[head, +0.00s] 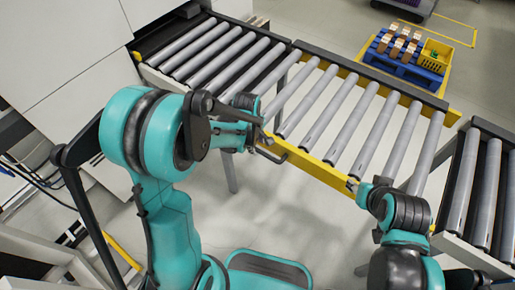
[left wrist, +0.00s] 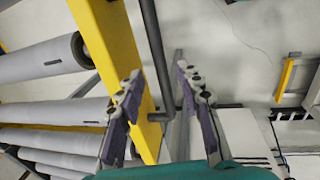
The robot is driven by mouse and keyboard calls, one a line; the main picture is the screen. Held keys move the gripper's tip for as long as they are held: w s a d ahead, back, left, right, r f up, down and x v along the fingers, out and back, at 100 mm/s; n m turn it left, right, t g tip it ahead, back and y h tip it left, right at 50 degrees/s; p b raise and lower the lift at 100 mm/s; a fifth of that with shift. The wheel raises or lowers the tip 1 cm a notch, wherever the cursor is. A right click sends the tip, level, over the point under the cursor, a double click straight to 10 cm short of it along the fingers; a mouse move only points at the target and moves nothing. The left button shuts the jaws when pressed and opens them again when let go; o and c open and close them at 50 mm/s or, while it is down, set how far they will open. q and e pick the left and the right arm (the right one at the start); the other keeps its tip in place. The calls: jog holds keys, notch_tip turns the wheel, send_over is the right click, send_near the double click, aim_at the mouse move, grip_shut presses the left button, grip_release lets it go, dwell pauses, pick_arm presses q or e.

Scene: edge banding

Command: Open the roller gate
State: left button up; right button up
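The roller gate is the middle conveyor section, with grey rollers in a yellow frame (head: 315,172); it lies level between two other roller sections. A dark bar handle (head: 273,157) sits on its near yellow side, by the left end. My left gripper (head: 258,128) is at this handle. In the left wrist view, my left gripper (left wrist: 160,88) is open, with the handle (left wrist: 157,55) showing between its two fingers and the yellow beam (left wrist: 108,50) behind the left finger. I cannot tell if they touch. My right arm's end (head: 372,190) is by the gate's near right corner; its fingers are not clear.
A fixed roller section (head: 215,55) joins a white machine (head: 65,45) at the left. Another roller section (head: 480,190) stands at the right. A blue pallet (head: 405,62) with boxes and a yellow crate (head: 435,56) is beyond. The floor before the gate is clear.

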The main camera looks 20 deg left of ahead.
aim_at(258, 149)
pick_arm(q)
jog(key=shift+w+d+f+b, duration=0.1)
jog(key=shift+w+f+b, duration=0.1)
jog(key=shift+f, duration=0.6)
jog(key=shift+w+f+b, duration=0.1)
jog(key=shift+f+b, duration=0.05)
jog(key=shift+f, duration=0.6)
grip_shut()
jog(key=shift+r, duration=0.1)
